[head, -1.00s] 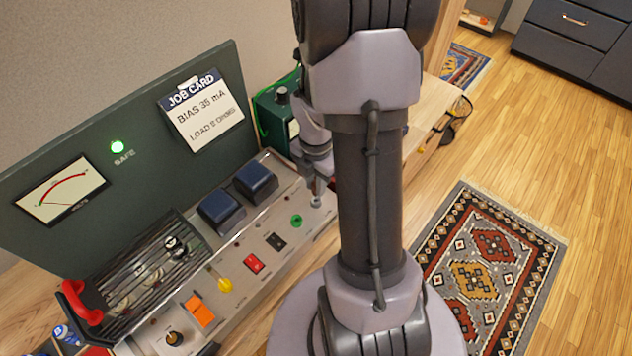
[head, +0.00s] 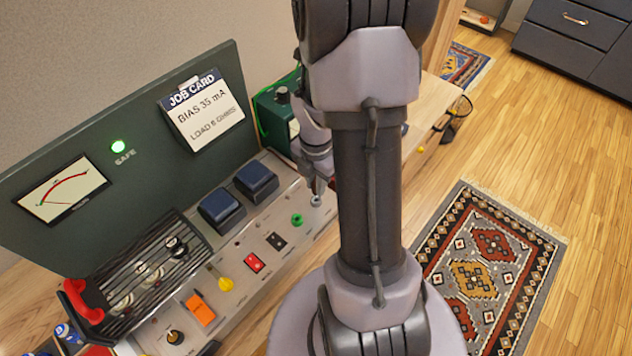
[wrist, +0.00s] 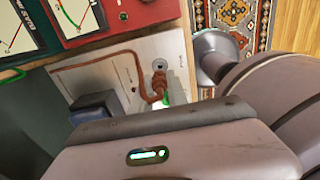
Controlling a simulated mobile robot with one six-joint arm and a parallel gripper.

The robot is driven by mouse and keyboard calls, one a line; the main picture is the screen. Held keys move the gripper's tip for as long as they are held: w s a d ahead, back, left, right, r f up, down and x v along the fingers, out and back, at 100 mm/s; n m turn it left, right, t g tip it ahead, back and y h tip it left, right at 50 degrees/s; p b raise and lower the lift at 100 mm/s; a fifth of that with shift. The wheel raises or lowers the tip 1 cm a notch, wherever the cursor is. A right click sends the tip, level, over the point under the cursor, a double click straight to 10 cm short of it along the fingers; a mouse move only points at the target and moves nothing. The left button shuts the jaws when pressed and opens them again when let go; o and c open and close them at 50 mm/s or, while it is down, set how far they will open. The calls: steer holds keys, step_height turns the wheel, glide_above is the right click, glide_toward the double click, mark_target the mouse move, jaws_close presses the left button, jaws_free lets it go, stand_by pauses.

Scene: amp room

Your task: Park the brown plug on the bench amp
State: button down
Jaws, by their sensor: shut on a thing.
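The brown plug (wrist: 159,84) shows in the wrist view with its brown cord (wrist: 120,58) looping left and up over the pale bench amp panel (wrist: 135,70). My gripper (head: 318,186) is shut on the plug, low over the right end of the bench amp (head: 240,262) in the head view. The gripper's own body hides most of its fingers in the wrist view. A round socket (wrist: 158,64) lies on the panel just beyond the plug. I cannot tell whether the plug's tip touches the panel. My arm hides part of this area in the head view.
Blue transformer blocks (head: 256,179), a green knob (head: 297,220), red switch (head: 254,262), yellow knob (head: 225,284) and orange switch (head: 200,309) stand on the amp. A green meter box (head: 275,112) stands behind. A red-faced meter (wrist: 80,18) borders the panel.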

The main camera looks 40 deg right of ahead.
steer(key=shift+f+b, duration=1.15)
steer(key=shift+f, duration=0.6)
stand_by(0.5)
steer(key=c, duration=1.2)
jaws_free()
step_height(320, 180, up, 18)
steer(key=p, duration=0.7)
steer(key=shift+f, duration=0.25)
steer(key=shift+a, duration=0.1)
